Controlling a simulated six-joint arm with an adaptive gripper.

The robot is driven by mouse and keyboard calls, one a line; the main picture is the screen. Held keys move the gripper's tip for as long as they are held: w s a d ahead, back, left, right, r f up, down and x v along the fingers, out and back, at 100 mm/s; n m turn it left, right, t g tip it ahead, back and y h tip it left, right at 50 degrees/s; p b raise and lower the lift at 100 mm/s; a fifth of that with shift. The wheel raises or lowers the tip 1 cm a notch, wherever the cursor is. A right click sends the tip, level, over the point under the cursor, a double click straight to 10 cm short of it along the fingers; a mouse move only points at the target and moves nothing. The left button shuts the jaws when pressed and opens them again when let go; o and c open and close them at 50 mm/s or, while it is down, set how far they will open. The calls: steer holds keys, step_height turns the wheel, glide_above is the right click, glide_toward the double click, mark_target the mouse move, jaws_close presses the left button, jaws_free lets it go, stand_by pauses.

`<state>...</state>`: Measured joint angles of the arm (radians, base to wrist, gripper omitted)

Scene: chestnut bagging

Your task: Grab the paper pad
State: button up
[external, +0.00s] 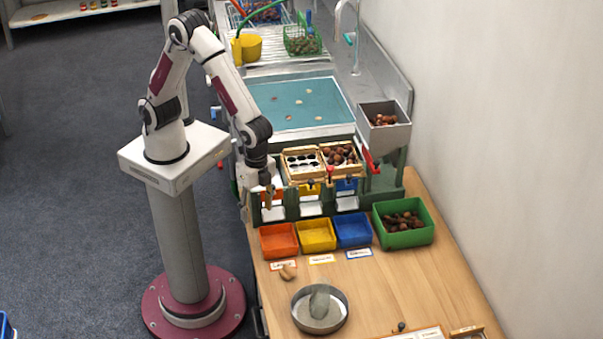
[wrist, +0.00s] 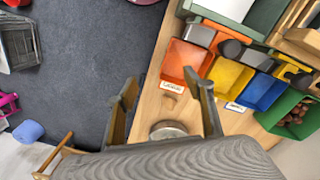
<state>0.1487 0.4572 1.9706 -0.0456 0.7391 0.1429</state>
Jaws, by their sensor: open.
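No paper pad can be made out for certain. A pale, flat, wood-edged thing (external: 415,333) is cut off by the bottom edge of the external view; I cannot tell whether it is the pad. My gripper (external: 257,205) points down at the left end of the green sorting stand (external: 329,208), near the orange tray (external: 279,240). In the wrist view my gripper (wrist: 160,78) has its two fingers spread apart with nothing held. Part of the wooden table is hidden there by my gripper's body.
Yellow (external: 316,234), blue (external: 353,230) and green (external: 404,223) trays stand beside the orange one; the green holds chestnuts. A round metal pan (external: 299,311) and a small tan piece (external: 288,272) lie nearer. The wooden table (external: 391,286) is clear right of the pan.

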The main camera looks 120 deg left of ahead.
steer(key=shift+m, duration=0.6)
steer(key=w+f, duration=0.2)
steer(key=w+d+f, duration=0.1)
steer(key=w+f, duration=0.1)
steer(key=f, duration=0.1)
steer(key=w+d+f, duration=0.1)
steer(key=w+f, duration=0.1)
steer(key=w, duration=0.1)
steer(key=shift+d+f, duration=0.2)
steer(key=shift+f, duration=0.15)
steer(key=r+t, duration=0.1)
steer(key=t, duration=0.1)
glide_above(288, 268)
steer(key=s+a, duration=0.1)
steer(key=s, duration=0.1)
steer(key=shift+w+m+h, duration=0.2)
steer(key=shift+m+h, duration=0.1)
steer(key=shift+m, duration=0.1)
steer(key=shift+w, duration=0.15)
steer(key=shift+w+d+f, duration=0.1)
steer(key=shift+f, duration=1.1)
steer(key=shift+f, duration=0.1)
steer(key=shift+w+d+f, duration=0.2)
steer(key=shift+f, duration=0.6)
steer(key=shift+w+d+f, duration=0.15)
steer(key=shift+d+f, duration=0.05)
steer(key=shift+f, duration=0.55)
steer(key=shift+w+f, duration=0.15)
steer(key=shift+f, duration=0.8)
